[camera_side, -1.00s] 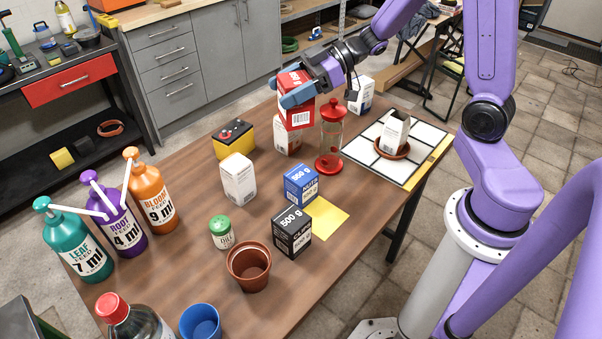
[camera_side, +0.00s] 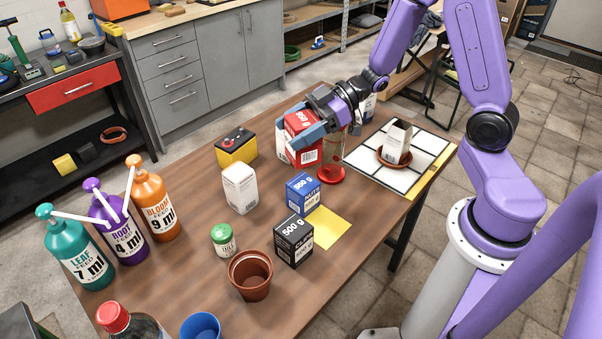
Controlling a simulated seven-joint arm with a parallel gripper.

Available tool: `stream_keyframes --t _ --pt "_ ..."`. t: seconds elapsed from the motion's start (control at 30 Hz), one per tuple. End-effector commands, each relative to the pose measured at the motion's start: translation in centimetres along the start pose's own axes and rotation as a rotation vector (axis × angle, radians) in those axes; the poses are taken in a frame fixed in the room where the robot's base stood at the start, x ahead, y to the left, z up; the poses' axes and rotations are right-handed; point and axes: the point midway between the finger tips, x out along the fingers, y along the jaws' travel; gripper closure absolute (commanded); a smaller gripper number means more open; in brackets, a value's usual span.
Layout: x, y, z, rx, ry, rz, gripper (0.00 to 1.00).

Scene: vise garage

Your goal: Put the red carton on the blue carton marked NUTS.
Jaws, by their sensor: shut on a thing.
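The red carton (camera_side: 308,156) is held upright in my gripper (camera_side: 309,133), which is shut on it; a blue-grey finger covers part of its front. It hangs behind the blue carton (camera_side: 303,193), apart from it. The blue carton stands upright on the table with a white label; its small lettering is hard to read. Its top is clear. Another red-and-white carton (camera_side: 282,152) is mostly hidden behind the held carton.
A glass jar with a red base (camera_side: 331,175) stands just right of the held carton, partly hidden by my gripper. A black carton (camera_side: 294,241), yellow sheet (camera_side: 328,228), white carton (camera_side: 240,188) and yellow-black battery (camera_side: 236,146) surround the blue carton.

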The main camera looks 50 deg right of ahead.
Motion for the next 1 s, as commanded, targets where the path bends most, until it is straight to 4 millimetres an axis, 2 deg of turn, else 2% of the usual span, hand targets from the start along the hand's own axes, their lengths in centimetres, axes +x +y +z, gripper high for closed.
stream_keyframes --t 0.3,0.57,0.8,1.0 --pt "1.2 0.1 2.9 0.002 0.004 0.000 1.00" --pt "1.6 0.1 3.9 -0.001 0.004 0.001 1.00" --pt "2.5 0.0 6.0 0.002 0.003 0.000 1.00" --pt "2.9 0.1 6.8 -0.001 0.005 0.002 1.00"
